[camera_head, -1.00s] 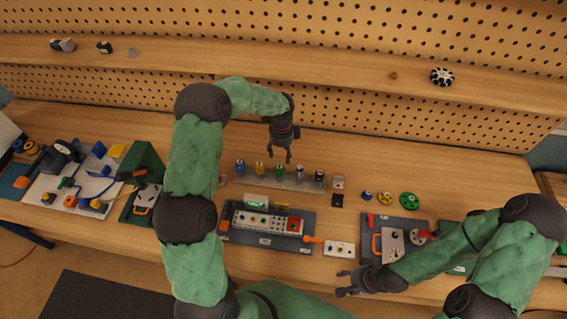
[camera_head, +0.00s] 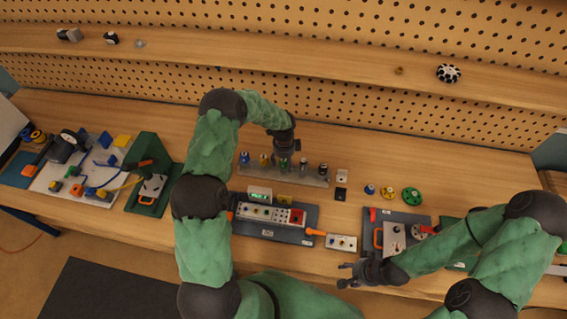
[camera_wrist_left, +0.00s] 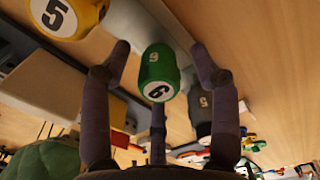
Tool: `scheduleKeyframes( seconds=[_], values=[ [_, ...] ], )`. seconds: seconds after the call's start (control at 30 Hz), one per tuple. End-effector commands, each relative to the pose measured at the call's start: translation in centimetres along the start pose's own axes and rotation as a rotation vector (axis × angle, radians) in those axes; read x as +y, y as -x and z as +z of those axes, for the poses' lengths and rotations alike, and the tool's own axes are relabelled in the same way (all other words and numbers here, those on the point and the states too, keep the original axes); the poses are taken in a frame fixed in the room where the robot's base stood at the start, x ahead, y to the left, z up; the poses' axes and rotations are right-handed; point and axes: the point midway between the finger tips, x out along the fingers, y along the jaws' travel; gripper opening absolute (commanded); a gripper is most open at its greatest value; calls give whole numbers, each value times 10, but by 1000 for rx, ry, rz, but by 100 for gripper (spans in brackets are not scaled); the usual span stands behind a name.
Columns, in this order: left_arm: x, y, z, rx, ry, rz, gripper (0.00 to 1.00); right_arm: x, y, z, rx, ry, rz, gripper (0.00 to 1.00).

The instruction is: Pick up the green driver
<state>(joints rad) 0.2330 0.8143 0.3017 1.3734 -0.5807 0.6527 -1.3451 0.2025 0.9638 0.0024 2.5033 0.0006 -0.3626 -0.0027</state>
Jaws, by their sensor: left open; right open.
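The green driver (camera_wrist_left: 158,72) stands in the grey rack (camera_head: 315,178), its rounded green cap marked with a dark digit on white. In the left wrist view it sits between the open fingers of my left gripper (camera_wrist_left: 160,65), with a visible gap on each side. In the head view my left gripper (camera_head: 286,160) is over the rack and mostly hides the green driver. A yellow driver (camera_wrist_left: 65,18) and a grey driver (camera_wrist_left: 205,105) stand on either side of it. My right gripper (camera_head: 358,272) is open and empty near the table's front edge.
A blue driver (camera_head: 244,157) and a black driver (camera_head: 322,169) stand at the rack's ends. A device with a green display (camera_head: 260,192) lies in front of the rack. Green and yellow wheels (camera_head: 411,195) lie to the right. The table behind the rack is clear.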

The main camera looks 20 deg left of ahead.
Motion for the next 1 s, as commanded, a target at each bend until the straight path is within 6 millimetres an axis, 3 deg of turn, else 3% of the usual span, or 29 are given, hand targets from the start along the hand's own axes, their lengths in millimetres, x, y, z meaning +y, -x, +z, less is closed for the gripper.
scheduleKeyframes(
  seconds=[0.2, 0.4, 0.43, 0.8, 1.0],
  values=[
    [0, -1, 0, 0, 0, -1, 62, 0, 0, 0, 0, 0, 0, 49],
    [0, 0, 0, 0, 0, -1, 5, 0, 0, 0, 0, 0, 0, 49],
    [0, 0, 0, 0, 0, -1, 0, 0, 0, 0, 0, 0, 0, 49],
    [0, 0, -1, 0, -1, 0, 0, 0, 0, 0, 0, 0, 0, 49],
    [-1, 11, 0, 0, -1, -2, 0, -2, 5, 0, 0, 0, 0, 49]
  ],
)
